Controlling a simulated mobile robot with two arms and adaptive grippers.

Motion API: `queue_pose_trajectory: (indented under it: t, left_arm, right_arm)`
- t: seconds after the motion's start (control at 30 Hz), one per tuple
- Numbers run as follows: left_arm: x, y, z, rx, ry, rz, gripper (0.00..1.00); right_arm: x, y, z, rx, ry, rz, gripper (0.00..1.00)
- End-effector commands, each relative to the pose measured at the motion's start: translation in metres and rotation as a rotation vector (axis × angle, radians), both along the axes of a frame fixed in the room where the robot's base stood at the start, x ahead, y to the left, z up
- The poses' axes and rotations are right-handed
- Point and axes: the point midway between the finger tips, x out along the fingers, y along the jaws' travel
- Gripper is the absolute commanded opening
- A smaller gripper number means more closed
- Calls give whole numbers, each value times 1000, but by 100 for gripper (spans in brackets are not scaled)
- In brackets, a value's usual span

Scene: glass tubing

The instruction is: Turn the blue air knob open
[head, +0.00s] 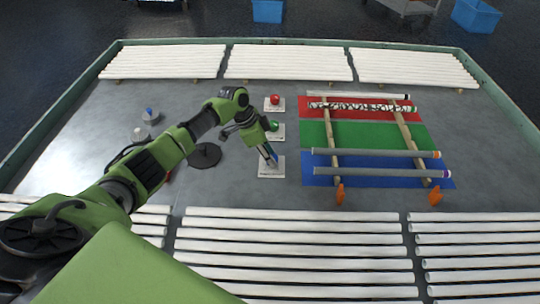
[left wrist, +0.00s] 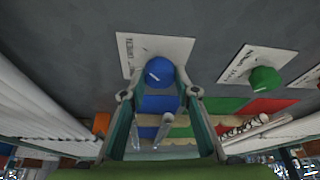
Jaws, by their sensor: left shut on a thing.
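The blue knob (left wrist: 159,73) is a round ball on a white labelled plate (left wrist: 128,49). It shows in the left wrist view between the two fingers of my left gripper (left wrist: 159,92), which is shut on it. In the head view my left gripper (head: 269,157) reaches down over the same plate (head: 271,172), and the knob is mostly hidden by the fingers. The label on the plate is too small to read. My right gripper is not in view.
A green knob (head: 274,126) and a red knob (head: 275,99) stand on their own plates behind. To the right, grey tubes (head: 375,153) lie on wooden rails over coloured mats. White tubes (head: 295,250) line the table's front and back. A dark disc (head: 205,155) lies left.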

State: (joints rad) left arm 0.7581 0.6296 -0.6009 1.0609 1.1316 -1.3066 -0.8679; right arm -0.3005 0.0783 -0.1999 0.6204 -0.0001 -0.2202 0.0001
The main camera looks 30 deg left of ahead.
Motion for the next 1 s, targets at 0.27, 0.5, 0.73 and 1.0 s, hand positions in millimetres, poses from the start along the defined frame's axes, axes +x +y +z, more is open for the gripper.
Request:
queue_pose_trajectory:
  t: [0.27,0.5,0.73,1.0]
  left_arm:
    - [0,0,0,1,0,-1,45]
    - [-1,2,3,1,-1,0,45]
    - [-8,13,37,2,-4,0,45]
    - [-21,30,88,3,-2,-1,45]
  right_arm:
    - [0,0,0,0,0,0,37]
    - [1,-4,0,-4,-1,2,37]
    - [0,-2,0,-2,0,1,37]
    - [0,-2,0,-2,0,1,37]
